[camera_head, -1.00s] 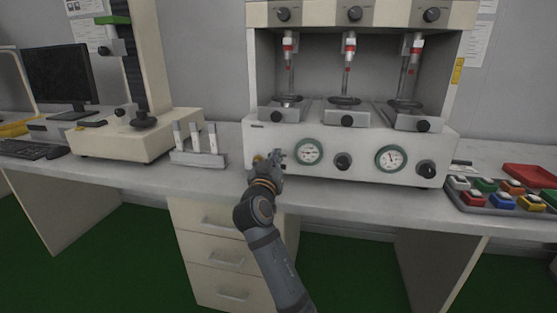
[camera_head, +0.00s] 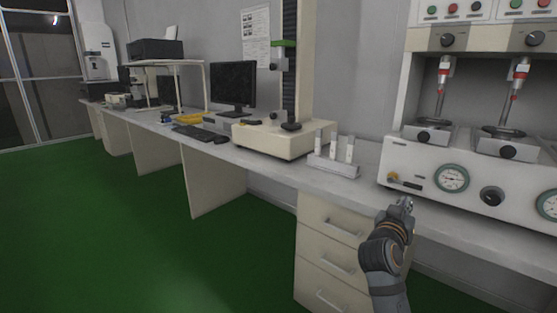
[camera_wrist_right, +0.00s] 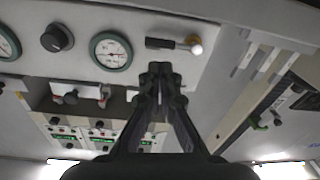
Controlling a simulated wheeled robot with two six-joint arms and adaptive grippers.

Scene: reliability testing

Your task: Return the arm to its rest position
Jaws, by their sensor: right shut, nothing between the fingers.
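My right gripper (camera_head: 404,203) shows at the lower right in the head view, in front of the bench edge and below the white test machine (camera_head: 420,184). In the right wrist view, its two fingers (camera_wrist_right: 160,72) are closed together at the tips with nothing between them. The gripper looks apart from the panel. My left gripper is not in any view.
A rack with white tubes (camera_head: 334,168) stands on the bench left of the machine. Further left are a tall column instrument (camera_head: 268,139), a monitor (camera_head: 233,83) and a keyboard (camera_head: 194,133). Drawers (camera_head: 335,262) sit under the bench. The green floor (camera_head: 110,230) at left is clear.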

